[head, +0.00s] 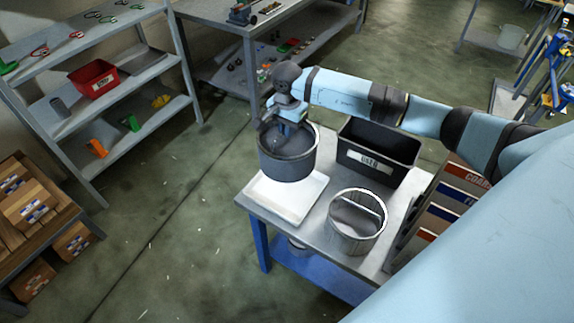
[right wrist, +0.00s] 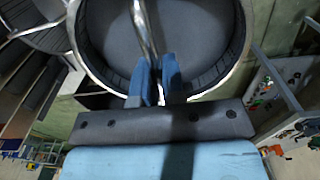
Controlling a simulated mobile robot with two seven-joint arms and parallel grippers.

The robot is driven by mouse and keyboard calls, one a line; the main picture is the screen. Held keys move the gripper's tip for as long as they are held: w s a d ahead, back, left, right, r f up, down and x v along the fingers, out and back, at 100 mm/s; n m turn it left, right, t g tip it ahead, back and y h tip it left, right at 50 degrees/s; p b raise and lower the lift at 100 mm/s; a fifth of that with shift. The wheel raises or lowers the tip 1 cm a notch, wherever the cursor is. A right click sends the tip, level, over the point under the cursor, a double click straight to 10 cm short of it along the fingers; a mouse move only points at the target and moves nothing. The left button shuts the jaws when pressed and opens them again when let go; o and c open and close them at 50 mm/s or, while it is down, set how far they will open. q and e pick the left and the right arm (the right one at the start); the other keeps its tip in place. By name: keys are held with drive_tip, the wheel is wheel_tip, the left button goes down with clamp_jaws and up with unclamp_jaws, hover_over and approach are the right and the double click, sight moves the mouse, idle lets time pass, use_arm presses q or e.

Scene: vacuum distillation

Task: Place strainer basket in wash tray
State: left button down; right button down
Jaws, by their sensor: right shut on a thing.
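A round dark grey strainer basket (head: 287,163) hangs from my right gripper (head: 287,124) over the back part of the white wash tray (head: 297,207). I cannot tell how large the gap below it is. In the right wrist view the blue fingers of my right gripper (right wrist: 157,78) are shut on the bar handle that crosses the mouth of the basket (right wrist: 205,45). The basket's inside looks empty. The basket hides the tray's back part. My left gripper is in neither view.
A second round basket (head: 357,228) with a bar handle stands on the table right of the tray. A black bin labelled "USED" (head: 376,157) stands behind it. Labelled containers (head: 447,205) stand at the table's right. Shelves (head: 110,85) stand at the left across open floor.

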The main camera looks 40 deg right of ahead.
wheel_tip(320, 180, down, 9)
drive_tip(key=b, duration=0.3)
drive_tip(key=shift+w+r, duration=0.1)
drive_tip(key=shift+r, duration=0.05)
drive_tip(key=shift+f+b, duration=0.3)
drive_tip(key=shift+f, duration=0.4)
wheel_tip(320, 180, down, 5)
drive_tip(key=shift+f+b, duration=0.1)
drive_tip(key=shift+b, duration=1.15)
drive_tip(key=shift+f, duration=0.2)
drive_tip(key=c, duration=1.2)
unclamp_jaws()
